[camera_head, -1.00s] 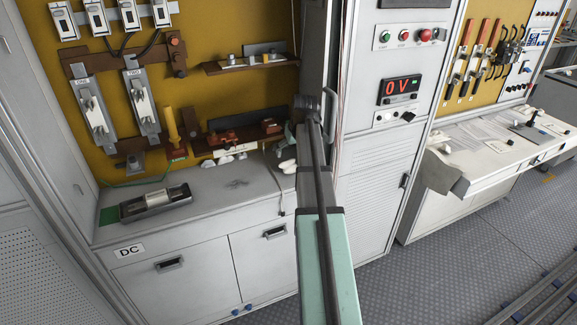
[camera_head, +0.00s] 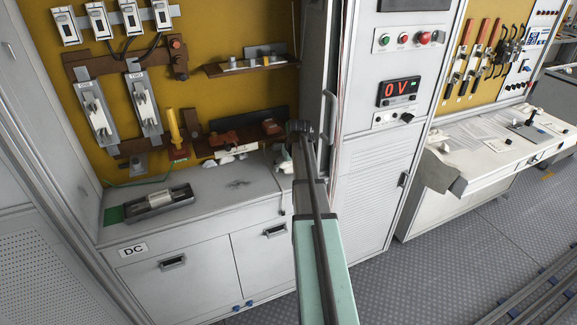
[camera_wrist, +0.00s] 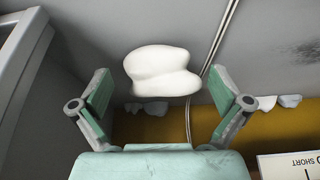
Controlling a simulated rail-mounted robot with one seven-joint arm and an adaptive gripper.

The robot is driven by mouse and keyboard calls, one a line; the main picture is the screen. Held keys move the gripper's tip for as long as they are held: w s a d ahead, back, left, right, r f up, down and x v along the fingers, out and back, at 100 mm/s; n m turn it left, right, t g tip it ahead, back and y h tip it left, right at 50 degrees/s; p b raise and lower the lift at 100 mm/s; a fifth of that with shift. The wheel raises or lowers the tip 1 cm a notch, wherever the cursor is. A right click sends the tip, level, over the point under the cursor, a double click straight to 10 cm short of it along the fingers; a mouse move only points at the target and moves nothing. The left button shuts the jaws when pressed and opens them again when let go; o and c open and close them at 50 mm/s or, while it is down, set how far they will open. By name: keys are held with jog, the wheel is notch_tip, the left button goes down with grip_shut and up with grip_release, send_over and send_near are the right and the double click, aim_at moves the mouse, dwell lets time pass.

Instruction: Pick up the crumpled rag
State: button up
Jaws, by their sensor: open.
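A white, smooth, lumpy piece that looks like the crumpled rag (camera_wrist: 160,66) lies on the grey surface in the wrist view. My gripper (camera_wrist: 160,90) is open, with one green-padded finger to the left of the rag and one to the right. There is a visible gap on both sides, and I cannot tell the height between fingers and rag. In the head view a small white patch, probably the rag (camera_head: 286,166), shows on the right end of the DC counter beside my arm. My gripper is mostly hidden behind my wrist there.
The grey counter (camera_head: 235,188) holds a fuse-like part in a tray (camera_head: 152,203) at left. The yellow panel (camera_head: 222,98) with brown shelves stands behind. A cabinet side wall (camera_head: 318,60) rises close right of my arm. A thin cable (camera_wrist: 212,50) runs beside the rag.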

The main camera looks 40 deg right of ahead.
aim_at(289, 165)
jog(key=shift+f, duration=0.1)
jog(key=c, duration=1.1)
jog(key=shift+s+a+r+b, duration=0.1)
jog(key=shift+r+b, duration=0.1)
jog(key=shift+b, duration=0.25)
jog(key=r, duration=0.2)
jog(key=r+b, duration=0.1)
jog(key=r, duration=0.1)
jog(key=r+b, duration=0.1)
jog(key=r, duration=0.1)
jog(key=shift+s+a+r, duration=0.2)
jog(key=shift+a+r, duration=0.05)
jog(key=s+a+b, duration=0.3)
jog(key=s+a, duration=0.8)
jog(key=a, duration=0.4)
jog(key=shift+a, duration=0.25)
